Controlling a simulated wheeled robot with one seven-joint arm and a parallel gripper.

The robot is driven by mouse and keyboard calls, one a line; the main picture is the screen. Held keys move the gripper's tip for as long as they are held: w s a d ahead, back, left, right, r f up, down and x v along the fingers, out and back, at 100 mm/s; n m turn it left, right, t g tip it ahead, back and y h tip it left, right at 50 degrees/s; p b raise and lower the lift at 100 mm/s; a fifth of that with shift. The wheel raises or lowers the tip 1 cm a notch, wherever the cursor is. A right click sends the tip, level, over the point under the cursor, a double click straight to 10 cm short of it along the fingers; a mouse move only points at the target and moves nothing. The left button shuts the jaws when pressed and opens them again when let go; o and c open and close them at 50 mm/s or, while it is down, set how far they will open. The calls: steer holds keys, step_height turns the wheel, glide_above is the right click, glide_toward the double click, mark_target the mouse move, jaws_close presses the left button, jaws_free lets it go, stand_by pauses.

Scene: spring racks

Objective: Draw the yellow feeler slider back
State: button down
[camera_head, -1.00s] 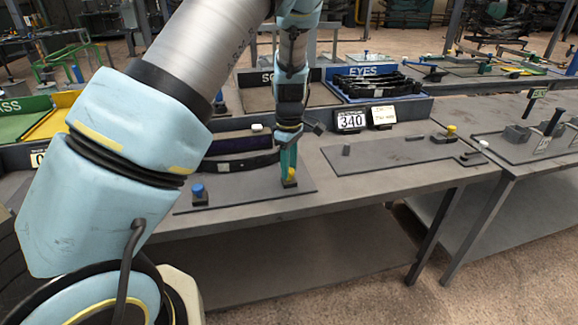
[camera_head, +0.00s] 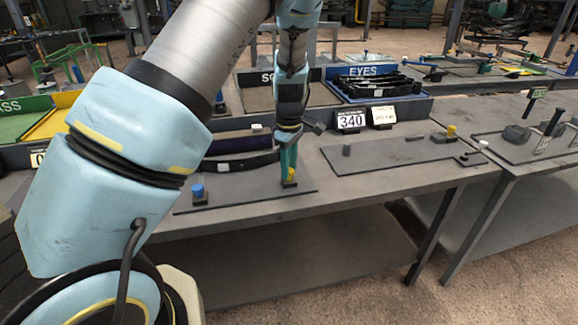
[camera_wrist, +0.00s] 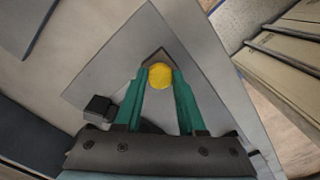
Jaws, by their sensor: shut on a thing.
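The yellow feeler slider (camera_wrist: 160,76) shows as a round yellow knob between the green fingertips of my gripper (camera_wrist: 160,86) in the wrist view. My gripper is shut on it, with one finger on each side. In the head view the yellow slider (camera_head: 291,174) is partly hidden by my gripper (camera_head: 289,168). It stands near the right end of the left grey plate (camera_head: 240,190). A dark base shows just under the knob.
A blue knob (camera_head: 197,190) stands at the plate's left end. A dark curved leaf (camera_head: 235,164) lies behind.

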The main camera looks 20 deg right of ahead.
mark_target(290, 184)
stand_by(0.3)
steer(key=shift+s+a, duration=0.1)
steer(key=shift+s, duration=0.85)
steer(key=c, duration=0.5)
jaws_free()
steer(key=shift+r, duration=0.15)
step_height(290, 184, up, 11)
steer(key=b, duration=0.2)
steer(key=shift+f, duration=0.2)
steer(key=shift+a, duration=0.1)
